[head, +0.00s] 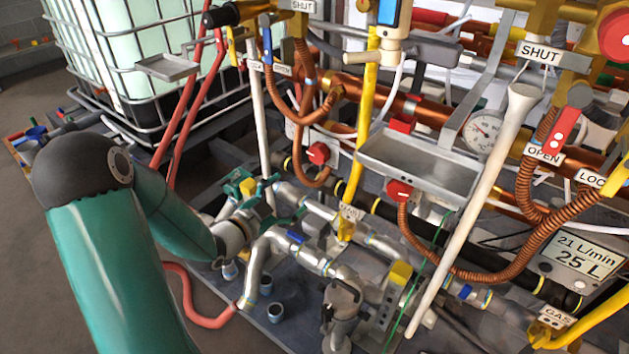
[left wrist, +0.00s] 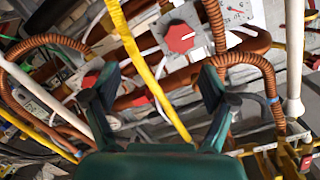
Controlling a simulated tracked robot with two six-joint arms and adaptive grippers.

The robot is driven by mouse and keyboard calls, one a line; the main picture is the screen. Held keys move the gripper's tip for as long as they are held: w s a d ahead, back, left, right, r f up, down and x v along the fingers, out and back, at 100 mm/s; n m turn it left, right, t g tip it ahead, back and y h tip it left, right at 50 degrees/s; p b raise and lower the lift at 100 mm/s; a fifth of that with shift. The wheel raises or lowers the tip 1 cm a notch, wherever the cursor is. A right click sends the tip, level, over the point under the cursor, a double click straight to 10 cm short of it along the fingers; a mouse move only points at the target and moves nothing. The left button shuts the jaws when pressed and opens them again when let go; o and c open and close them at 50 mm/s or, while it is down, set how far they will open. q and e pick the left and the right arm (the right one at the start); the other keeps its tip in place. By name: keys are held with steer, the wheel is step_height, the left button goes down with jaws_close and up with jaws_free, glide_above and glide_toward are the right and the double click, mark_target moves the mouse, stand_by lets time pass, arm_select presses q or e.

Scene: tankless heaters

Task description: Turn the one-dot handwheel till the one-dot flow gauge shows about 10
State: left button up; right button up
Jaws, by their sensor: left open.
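Red knobs on pale plates show in the head view, one at the centre (head: 318,153) and one lower right of it (head: 398,190). I cannot make out dot marks, so I cannot tell which is the one-dot handwheel. A round dial gauge (head: 482,130) is right of the metal tray; its reading is too small to tell. My left gripper (head: 262,202) is open among the pipes, left of the knobs. In the left wrist view its teal fingers (left wrist: 158,88) are apart, with a red knob (left wrist: 180,38) beyond them, not touched. My right gripper is not in view.
A yellow pipe (head: 360,120) and a white pole (head: 485,205) cross in front of copper pipes. A metal tray (head: 420,165) juts out at the centre right. A digital display (head: 582,255) reads 21 L/min, 25 L. A caged tank (head: 135,50) stands behind left.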

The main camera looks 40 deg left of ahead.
mark_target(317, 155)
arm_select(q)
steer(key=w+a, duration=0.1)
steer(key=w, duration=0.4)
steer(key=w+a+r+m+t+b, duration=0.1)
steer(key=w, duration=0.3)
steer(key=w+a+m+b, duration=0.1)
steer(key=w, duration=0.4)
steer(key=shift+w+a+r, duration=0.25)
steer(key=shift+w+r, duration=0.05)
steer(key=shift+r, duration=0.05)
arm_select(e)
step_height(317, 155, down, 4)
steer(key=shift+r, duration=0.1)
